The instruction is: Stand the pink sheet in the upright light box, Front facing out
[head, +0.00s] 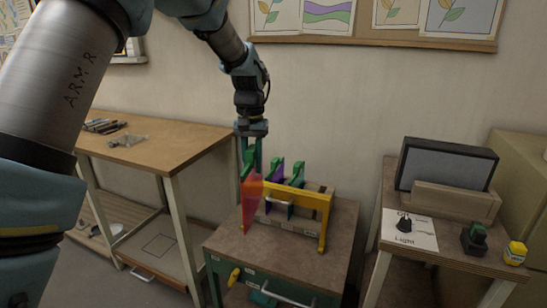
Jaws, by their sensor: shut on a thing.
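The pink sheet (251,202) is a translucent reddish-pink pane, hanging roughly upright and seen at a slant. My gripper (251,160) is shut on it at its top, where green parts show; I cannot tell which are fingers and which belong to the sheet. The sheet is at the left end of a yellow-framed rack (325,211); I cannot tell whether it is clear of the rack. The upright light box (447,167), dark-framed with a grey face, stands on the right table behind a wooden ledge. Any Front mark on the sheet is not readable.
The rack stands on a brown-topped cabinet (309,258) and holds other panes with purple and green tops. The right table carries a Light card (408,230) with a dark knob, a dark green object (474,238) and a yellow jar (515,253). A wooden bench (170,150) is left.

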